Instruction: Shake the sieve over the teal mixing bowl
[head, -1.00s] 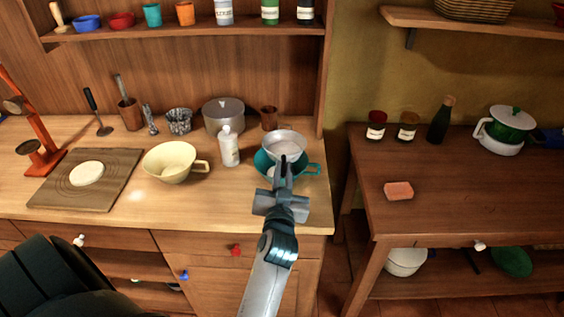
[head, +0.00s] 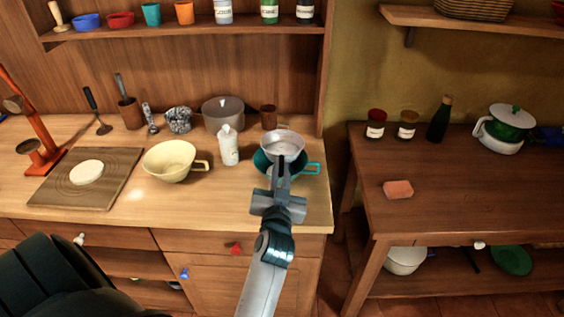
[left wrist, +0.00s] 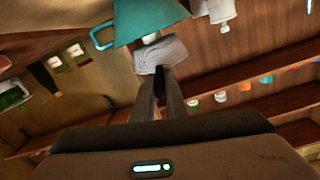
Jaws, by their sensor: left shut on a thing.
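My left gripper (head: 282,167) is shut on the handle side of the grey metal sieve (head: 286,143). The sieve is held above the teal mixing bowl (head: 308,169) and hides much of it. The bowl stands on the wooden counter near its right end, with a teal handle at its right. In the left wrist view the fingers (left wrist: 160,88) point at the pale sieve (left wrist: 163,52), and the teal bowl (left wrist: 143,17) shows beyond it, upside down. The bowl's contents are hidden. My right gripper is out of view.
A white bottle (head: 228,145) and a cream bowl (head: 172,163) stand left of the teal bowl. A grey pot (head: 222,113) and a brown cup (head: 269,117) stand behind. A gap separates the counter from the right table (head: 450,190), which bears a sponge (head: 398,190).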

